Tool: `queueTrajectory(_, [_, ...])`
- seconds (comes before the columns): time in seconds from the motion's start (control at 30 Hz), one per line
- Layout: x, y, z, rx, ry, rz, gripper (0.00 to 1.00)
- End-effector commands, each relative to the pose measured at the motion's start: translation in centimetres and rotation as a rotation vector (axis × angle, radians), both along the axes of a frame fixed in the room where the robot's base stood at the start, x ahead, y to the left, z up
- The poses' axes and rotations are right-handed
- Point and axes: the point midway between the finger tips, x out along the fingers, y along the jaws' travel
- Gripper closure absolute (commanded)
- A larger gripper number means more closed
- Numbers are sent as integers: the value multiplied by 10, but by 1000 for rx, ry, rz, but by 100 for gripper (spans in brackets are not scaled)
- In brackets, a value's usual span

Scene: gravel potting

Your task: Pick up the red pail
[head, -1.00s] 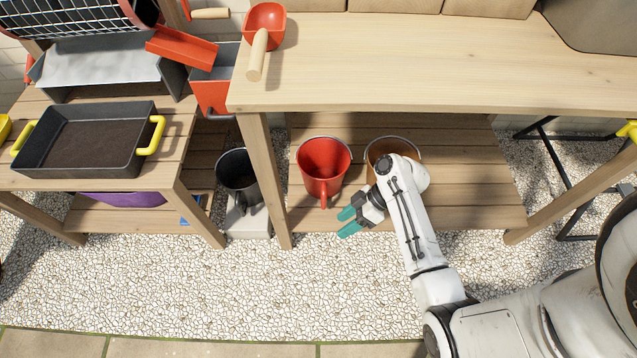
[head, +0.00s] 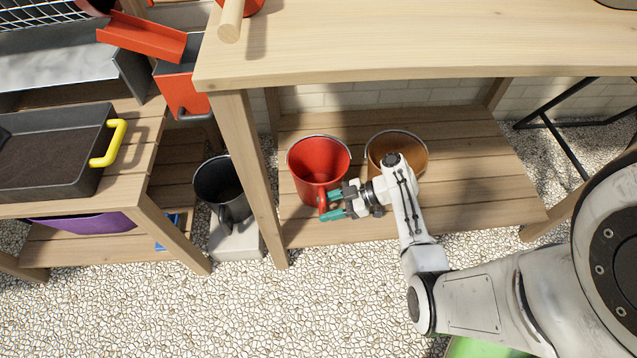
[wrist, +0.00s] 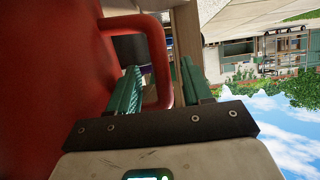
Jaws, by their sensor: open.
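The red pail (head: 318,162) stands upright on the lower shelf of the wooden bench, with its handle on the near side. My gripper (head: 328,204) is open at that handle, its teal fingertips pointing left. In the wrist view the pail's red wall (wrist: 50,80) fills the left side. The red handle loop (wrist: 160,60) rises between and beyond the two teal fingers (wrist: 158,88), the right one overlapping its outer bar. I cannot tell whether the fingers touch the handle.
A brown pail (head: 397,150) stands just right of the red one, behind my wrist. The bench leg (head: 252,180) and a black pail (head: 222,188) on a grey block are to the left. The bench top (head: 420,40) overhangs the shelf.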

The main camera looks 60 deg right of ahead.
Motion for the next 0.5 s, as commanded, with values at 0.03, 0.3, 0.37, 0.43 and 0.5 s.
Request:
queueTrajectory(0.03, [5,6,-9,0,0,3,50])
queueTrajectory(0.3, [24,21,-19,0,1,2,50])
queueTrajectory(0.37, [25,21,-19,0,1,1,50])
queueTrajectory(0.43, [25,21,-18,0,1,1,50])
queueTrajectory(0.5, [25,21,-18,0,1,1,50])
